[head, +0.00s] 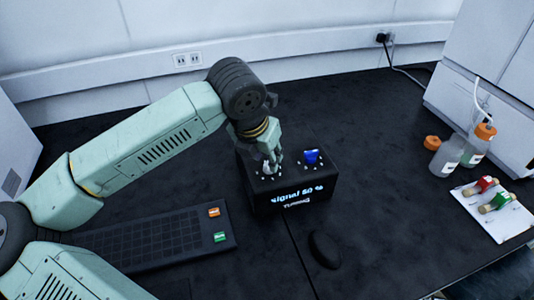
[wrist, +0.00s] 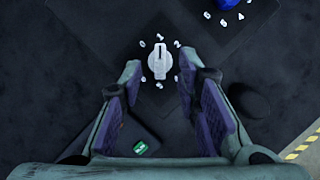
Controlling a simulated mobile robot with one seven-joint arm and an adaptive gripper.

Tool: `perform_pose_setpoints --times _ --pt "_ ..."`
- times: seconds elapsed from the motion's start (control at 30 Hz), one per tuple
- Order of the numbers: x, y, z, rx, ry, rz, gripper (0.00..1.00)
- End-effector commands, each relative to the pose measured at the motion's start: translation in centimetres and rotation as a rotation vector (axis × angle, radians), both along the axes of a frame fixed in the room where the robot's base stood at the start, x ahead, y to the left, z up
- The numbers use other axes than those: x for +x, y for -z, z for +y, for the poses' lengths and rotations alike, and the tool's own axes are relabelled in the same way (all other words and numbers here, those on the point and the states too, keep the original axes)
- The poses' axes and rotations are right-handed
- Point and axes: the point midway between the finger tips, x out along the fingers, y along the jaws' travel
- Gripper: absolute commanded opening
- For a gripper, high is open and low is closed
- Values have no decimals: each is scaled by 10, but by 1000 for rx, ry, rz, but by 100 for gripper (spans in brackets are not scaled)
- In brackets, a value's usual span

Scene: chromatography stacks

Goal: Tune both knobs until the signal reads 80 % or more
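A black box (head: 300,200) stands on the dark bench with two knobs on top and a lit display (head: 297,194) on its front. The display text is small; it seems to read "signal 60 %", with a smaller word below. The white knob (wrist: 160,63) is at the left, ringed by white numerals, its pointer toward the top of the wrist view. The blue knob (head: 312,157) is at the right; its edge shows in the wrist view (wrist: 230,3). My gripper (head: 270,157) is open above the white knob, a fingertip on either side with visible gaps.
A black keyboard (head: 150,240) with orange and green keys lies at the left front. A black mouse (head: 325,250) lies before the box. Bottles (head: 447,155) and a white card (head: 500,215) with red- and green-labelled vials are at the right. The bench behind the box is clear.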

Motion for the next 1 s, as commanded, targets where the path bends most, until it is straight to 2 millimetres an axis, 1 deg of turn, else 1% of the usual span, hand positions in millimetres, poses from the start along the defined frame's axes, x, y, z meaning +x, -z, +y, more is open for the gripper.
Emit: perform_pose_setpoints --times 0.1,0.2,0.47,0.9,1.0 --pt "4 10 -3 -2 1 0 30" --pt "5 15 -4 -2 2 0 30" --pt "6 16 -4 -1 1 -1 30" --pt "6 16 -4 -1 1 -1 1" --pt "6 16 -4 -1 1 -1 0"
